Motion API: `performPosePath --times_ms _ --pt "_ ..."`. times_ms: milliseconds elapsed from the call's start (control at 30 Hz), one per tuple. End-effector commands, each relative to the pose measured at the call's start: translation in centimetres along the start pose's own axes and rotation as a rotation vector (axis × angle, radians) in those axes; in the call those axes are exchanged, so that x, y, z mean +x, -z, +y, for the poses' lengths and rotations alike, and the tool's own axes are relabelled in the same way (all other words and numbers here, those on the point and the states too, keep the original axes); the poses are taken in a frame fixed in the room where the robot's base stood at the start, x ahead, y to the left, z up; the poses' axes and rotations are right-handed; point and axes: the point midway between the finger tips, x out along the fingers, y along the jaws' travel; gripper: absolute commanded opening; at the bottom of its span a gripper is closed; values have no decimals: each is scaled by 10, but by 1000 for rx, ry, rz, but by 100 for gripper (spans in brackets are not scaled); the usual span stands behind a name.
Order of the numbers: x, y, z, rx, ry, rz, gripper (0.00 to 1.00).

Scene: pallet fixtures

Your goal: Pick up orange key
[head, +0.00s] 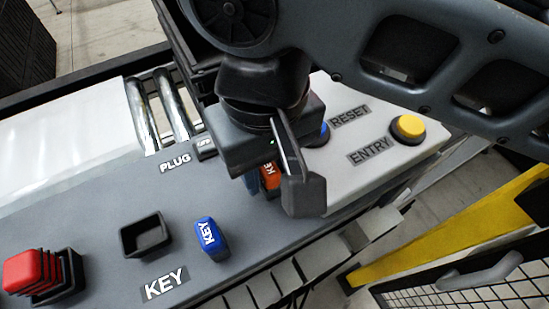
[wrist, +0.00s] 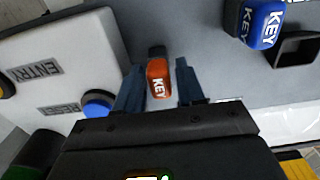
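The orange key (wrist: 158,82), marked KEY in white, stands on the grey panel. In the wrist view it lies between the two fingers of my gripper (wrist: 158,92), with a visible gap on each side. In the head view the orange key (head: 270,175) is mostly hidden behind my gripper (head: 280,185). The gripper is open, with its fingers to either side of the key; whether they are low enough to span it fully I cannot tell.
A blue key (head: 210,239) stands beside an empty black socket (head: 146,236). A red block (head: 35,270) sits at the lower left. A white box with a blue button (head: 321,134) and a yellow button (head: 408,128) is close to my gripper. Metal rollers (head: 157,108) lie behind.

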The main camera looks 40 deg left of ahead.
Motion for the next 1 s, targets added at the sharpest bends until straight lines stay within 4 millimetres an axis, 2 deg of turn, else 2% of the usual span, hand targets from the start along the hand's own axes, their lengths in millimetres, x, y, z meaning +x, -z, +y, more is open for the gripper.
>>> performPosePath --times_ms 33,400,633,733,1000 --pt "0 0 0 0 0 0 33" --pt "0 0 0 0 0 0 0" --pt "-2 0 0 0 0 0 0" --pt "-9 0 0 0 0 1 0" --pt "-57 1 0 -1 -1 3 0"
